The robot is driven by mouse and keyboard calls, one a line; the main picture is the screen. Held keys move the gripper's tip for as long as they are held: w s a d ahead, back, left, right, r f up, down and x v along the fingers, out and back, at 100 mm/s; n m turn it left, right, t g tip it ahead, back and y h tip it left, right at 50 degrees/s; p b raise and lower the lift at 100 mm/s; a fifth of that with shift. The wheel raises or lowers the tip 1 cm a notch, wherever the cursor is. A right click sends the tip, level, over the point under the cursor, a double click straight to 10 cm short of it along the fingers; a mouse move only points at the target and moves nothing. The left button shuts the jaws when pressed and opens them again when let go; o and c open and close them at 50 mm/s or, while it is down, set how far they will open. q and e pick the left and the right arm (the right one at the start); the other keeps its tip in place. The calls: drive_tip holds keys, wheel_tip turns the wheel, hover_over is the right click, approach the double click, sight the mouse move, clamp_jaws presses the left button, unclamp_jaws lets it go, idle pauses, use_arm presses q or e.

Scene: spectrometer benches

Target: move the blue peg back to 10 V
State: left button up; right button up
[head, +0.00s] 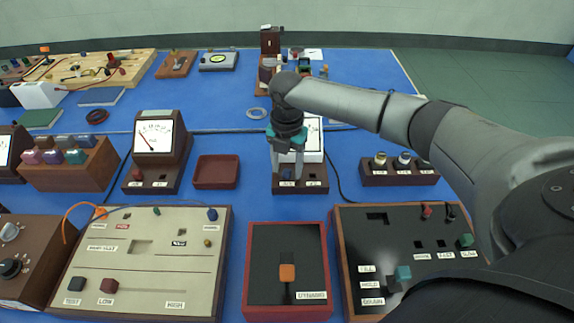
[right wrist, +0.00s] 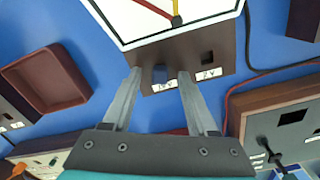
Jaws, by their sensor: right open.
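The blue peg (right wrist: 160,74) sits upright in the left socket of the centre meter's wooden base (right wrist: 180,52), above a small white label that I cannot read surely. The right socket (right wrist: 207,58), labelled what looks like 2 V, is empty. In the head view the peg (head: 287,174) shows small and dark blue under my gripper. My right gripper (head: 287,168) is open, its two fingers (right wrist: 160,82) on either side of the peg and apart from it. The meter's white dial is partly hidden by my arm in the head view. My left gripper is not in view.
A brown tray (head: 216,172) and another meter (head: 158,150) stand left of the centre meter. A block with several knobs (head: 390,178) stands to its right. Panels (head: 150,255) line the front; a thin dark cable runs right of the meter. Blue bench shows between them.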

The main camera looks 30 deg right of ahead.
wheel_tip(320, 180, up, 15)
drive_tip(key=p, duration=0.3)
drive_tip(key=shift+r, duration=0.15)
idle(0.5)
